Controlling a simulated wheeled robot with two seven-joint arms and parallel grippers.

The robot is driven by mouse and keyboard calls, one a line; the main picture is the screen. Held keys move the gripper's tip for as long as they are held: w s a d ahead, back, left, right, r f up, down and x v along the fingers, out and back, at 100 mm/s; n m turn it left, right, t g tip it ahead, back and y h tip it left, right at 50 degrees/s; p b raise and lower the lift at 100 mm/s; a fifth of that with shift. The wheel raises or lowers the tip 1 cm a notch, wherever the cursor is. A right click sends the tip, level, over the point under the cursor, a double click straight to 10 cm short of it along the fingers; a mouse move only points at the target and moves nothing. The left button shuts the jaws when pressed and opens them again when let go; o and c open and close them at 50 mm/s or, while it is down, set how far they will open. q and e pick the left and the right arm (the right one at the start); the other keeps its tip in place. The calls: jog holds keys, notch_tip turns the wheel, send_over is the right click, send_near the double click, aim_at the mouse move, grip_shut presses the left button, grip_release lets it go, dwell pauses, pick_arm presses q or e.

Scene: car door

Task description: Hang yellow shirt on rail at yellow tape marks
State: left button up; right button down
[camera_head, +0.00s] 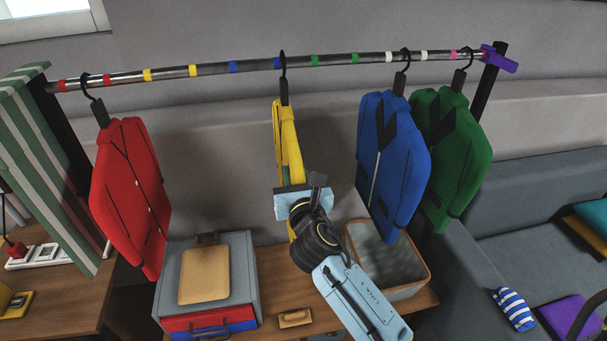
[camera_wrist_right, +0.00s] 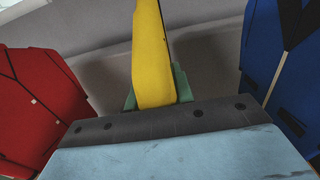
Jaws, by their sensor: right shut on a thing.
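The yellow shirt (camera_head: 288,145) is seen nearly edge-on in the head view, below the rail (camera_head: 215,69). Its black hook (camera_head: 283,62) is level with the rail at the second blue mark, right of the two yellow tape marks (camera_head: 170,73). I cannot tell whether the hook bears on the rail. My right gripper (camera_head: 290,190) is shut on the lower part of the yellow shirt. In the right wrist view the shirt (camera_wrist_right: 152,55) rises from between green finger pads (camera_wrist_right: 182,85). My left gripper is not in view.
A red shirt (camera_head: 130,190) hangs at the left by the red marks. Blue (camera_head: 395,150) and green (camera_head: 452,150) shirts hang at the right. Below stand a grey case (camera_head: 240,265) and an open bin (camera_head: 425,275). The rail between the red and yellow shirts is free.

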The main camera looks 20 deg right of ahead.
jog(key=w+a+b, duration=0.2)
jog(key=a+b, duration=0.1)
jog(key=a, duration=0.8)
jog(key=w+a+b, duration=0.3)
jog(key=a, duration=0.8)
jog(key=shift+w+a+r, duration=0.2)
jog(key=shift+r, duration=0.1)
dwell(1.5)
jog(key=shift+f, duration=0.25)
dwell(0.3)
jog(key=c, duration=1.1)
grip_release()
jog(key=shift+f, duration=0.15)
